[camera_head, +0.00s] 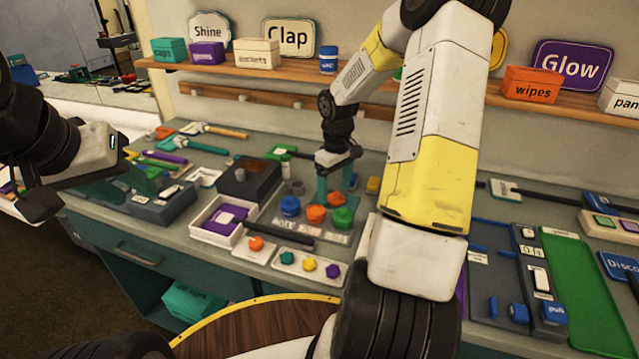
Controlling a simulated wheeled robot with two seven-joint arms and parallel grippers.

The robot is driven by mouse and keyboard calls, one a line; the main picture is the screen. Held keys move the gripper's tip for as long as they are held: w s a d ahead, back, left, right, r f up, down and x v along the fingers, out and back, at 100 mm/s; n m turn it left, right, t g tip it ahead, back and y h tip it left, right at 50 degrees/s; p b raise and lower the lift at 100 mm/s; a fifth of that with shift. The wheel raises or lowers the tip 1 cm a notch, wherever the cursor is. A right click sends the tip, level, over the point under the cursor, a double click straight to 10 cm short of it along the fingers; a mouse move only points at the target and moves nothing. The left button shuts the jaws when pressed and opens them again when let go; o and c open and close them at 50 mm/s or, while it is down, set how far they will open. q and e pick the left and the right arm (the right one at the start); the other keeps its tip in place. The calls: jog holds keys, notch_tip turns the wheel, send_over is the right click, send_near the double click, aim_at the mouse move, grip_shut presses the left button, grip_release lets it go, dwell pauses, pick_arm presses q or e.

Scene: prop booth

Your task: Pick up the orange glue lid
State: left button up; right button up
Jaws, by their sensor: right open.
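Two orange lids, one nearer (316,214) and one farther (334,200), sit on a clear tray (290,233) on the counter. A blue lid (290,206) and a green lid (342,217) are beside them. Another orange piece (255,243) lies on a small white card to the left. I cannot tell which orange one is the glue lid. My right gripper (336,186) is open, pointing down just above and behind the lids, with teal fingers. It seems empty. My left gripper (85,180) hangs at the left, away from the lids; its finger gap is unclear.
A white box with a purple item (222,212) and a dark box (249,180) stand left of the lids. A black-handled tool (280,232) lies in front. My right arm hides much of the counter's middle. A shelf (230,68) runs along the back.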

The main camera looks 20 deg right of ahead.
jog(key=shift+f, duration=0.55)
jog(key=c, duration=1.4)
jog(key=shift+r, duration=0.15)
